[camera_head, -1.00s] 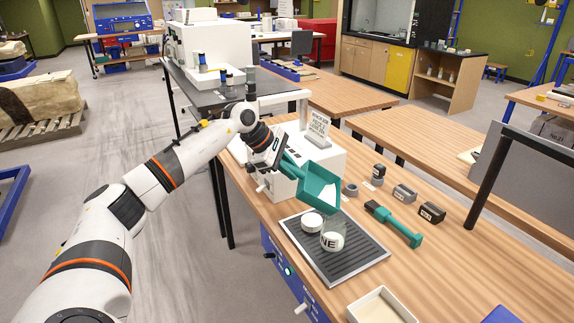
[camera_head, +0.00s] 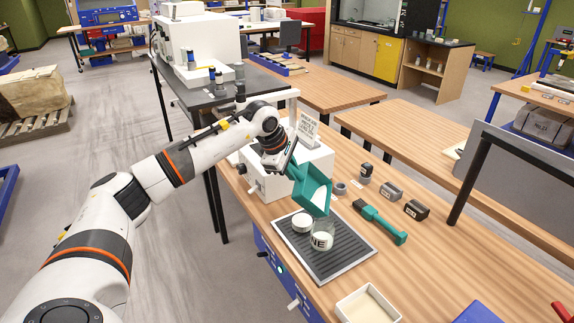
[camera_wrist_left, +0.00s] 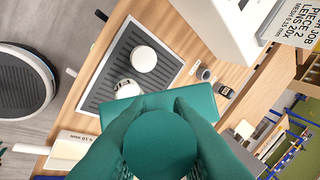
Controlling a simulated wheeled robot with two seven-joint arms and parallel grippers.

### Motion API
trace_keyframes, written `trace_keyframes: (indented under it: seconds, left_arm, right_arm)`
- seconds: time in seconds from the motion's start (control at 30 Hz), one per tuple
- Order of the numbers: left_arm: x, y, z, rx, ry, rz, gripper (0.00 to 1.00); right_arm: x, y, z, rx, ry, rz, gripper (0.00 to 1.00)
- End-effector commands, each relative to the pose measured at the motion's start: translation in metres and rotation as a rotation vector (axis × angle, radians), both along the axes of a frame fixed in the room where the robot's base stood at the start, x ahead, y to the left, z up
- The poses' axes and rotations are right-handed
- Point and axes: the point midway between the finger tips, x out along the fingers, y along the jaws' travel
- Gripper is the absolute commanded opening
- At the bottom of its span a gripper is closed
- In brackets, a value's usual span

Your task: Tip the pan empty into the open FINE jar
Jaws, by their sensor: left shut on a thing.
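My left gripper (camera_head: 287,163) is shut on the handle of the teal pan (camera_head: 312,184). The pan is tilted steeply, its low edge just above the jar, with pale material (camera_head: 319,199) visible inside it. The clear jar (camera_head: 321,241), its label showing "NE", stands upright and open on the black ribbed mat (camera_head: 335,266). A round white lid (camera_head: 302,222) lies beside it. In the left wrist view the pan (camera_wrist_left: 205,100) partly hides the jar (camera_wrist_left: 127,89); the lid (camera_wrist_left: 143,59) is clear. Whether material is falling cannot be told. My right gripper is not in view.
A white machine with a sign (camera_head: 307,127) stands behind the pan. A teal brush (camera_head: 383,222) and small dark blocks (camera_head: 391,191) lie right of the mat. A white open tray (camera_head: 367,306) is at the front. Wood between the brush and tray is free.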

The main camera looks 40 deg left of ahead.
Motion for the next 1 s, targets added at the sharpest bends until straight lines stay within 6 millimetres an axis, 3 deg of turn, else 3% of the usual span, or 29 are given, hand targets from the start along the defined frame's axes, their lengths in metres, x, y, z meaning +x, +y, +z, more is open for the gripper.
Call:
trace_keyframes:
  seconds: [0.4,1.0]
  left_arm:
    - [0.005,-0.024,0.014,0.165,0.03,-0.002,0.0]
    - [0.012,-0.059,0.016,0.392,0.077,-0.002,0.0]
  right_arm:
    - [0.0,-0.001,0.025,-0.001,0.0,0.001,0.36]
    - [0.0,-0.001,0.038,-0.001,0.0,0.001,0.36]
